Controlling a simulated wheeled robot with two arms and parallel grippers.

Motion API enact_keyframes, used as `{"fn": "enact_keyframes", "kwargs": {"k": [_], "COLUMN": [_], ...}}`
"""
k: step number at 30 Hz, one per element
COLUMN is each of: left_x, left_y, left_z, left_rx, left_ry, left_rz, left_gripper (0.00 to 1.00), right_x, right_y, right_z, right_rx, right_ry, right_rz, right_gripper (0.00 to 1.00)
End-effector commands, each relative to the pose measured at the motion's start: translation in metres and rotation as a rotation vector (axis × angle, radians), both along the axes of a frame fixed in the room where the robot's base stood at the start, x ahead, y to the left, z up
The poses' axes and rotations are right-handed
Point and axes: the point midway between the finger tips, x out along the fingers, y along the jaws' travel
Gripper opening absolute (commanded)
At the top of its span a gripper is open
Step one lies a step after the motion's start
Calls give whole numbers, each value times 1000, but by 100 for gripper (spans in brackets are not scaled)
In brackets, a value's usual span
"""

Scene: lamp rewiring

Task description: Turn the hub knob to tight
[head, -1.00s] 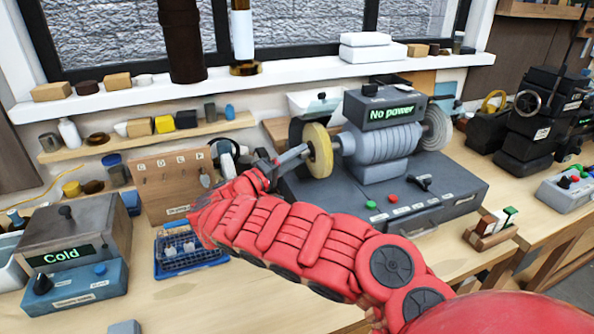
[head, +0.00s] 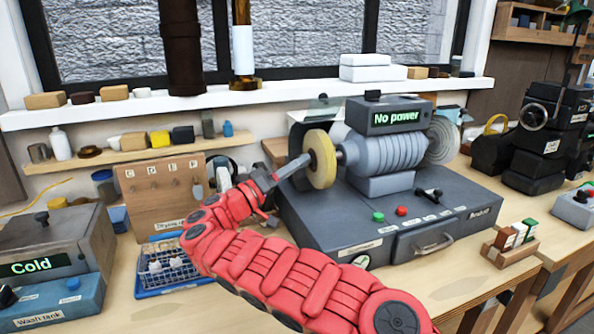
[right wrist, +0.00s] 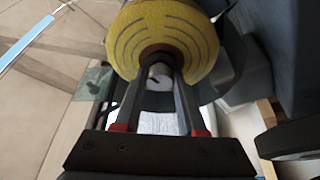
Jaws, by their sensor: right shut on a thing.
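The hub knob (right wrist: 159,75) is a small pale round piece at the centre of the yellow wheel (right wrist: 205,35). It has a dark mark on its face; I can read no label by it. My right gripper (right wrist: 160,70) has its two grey fingers on either side of the knob and is shut on it. In the head view the right gripper (head: 305,160) reaches the centre of the yellow wheel (head: 322,172) from the left, and the knob is hidden there. The wheel sits on the left end of the grey polishing motor (head: 385,152). My left gripper is not in view.
The motor's display (head: 395,116) reads "No power". Its dark base (head: 335,230) carries a green button (head: 378,217), a red button (head: 401,211) and a lever. A blue wire rack (head: 165,268) stands left of my arm, and a "Cold" wash tank (head: 40,265) is further left.

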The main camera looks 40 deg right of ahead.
Motion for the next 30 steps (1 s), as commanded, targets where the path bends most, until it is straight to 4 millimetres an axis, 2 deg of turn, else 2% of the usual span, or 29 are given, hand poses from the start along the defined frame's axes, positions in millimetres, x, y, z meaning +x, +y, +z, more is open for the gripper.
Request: {"fn": "enact_keyframes", "kwargs": {"k": [8, 9, 13, 23, 26, 30], "left_x": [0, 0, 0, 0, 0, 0], "left_y": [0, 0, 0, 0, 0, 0], "left_z": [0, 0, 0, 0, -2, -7], "left_rx": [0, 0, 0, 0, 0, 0], "left_ry": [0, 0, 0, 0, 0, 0], "left_rz": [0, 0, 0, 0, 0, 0], "left_gripper": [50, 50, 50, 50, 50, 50], "right_x": [0, 0, 0, 0, 0, 0], "right_y": [0, 0, 0, 2, 11, 37], "right_z": [-2, -2, -1, -1, -4, -13], "right_rx": [4, 3, 3, 1, 1, 2], "right_ry": [1, 1, 1, 0, 1, 2], "right_rz": [0, -1, 0, 1, 2, 6], "right_gripper": [0, 45, 68, 70, 70, 70]}}
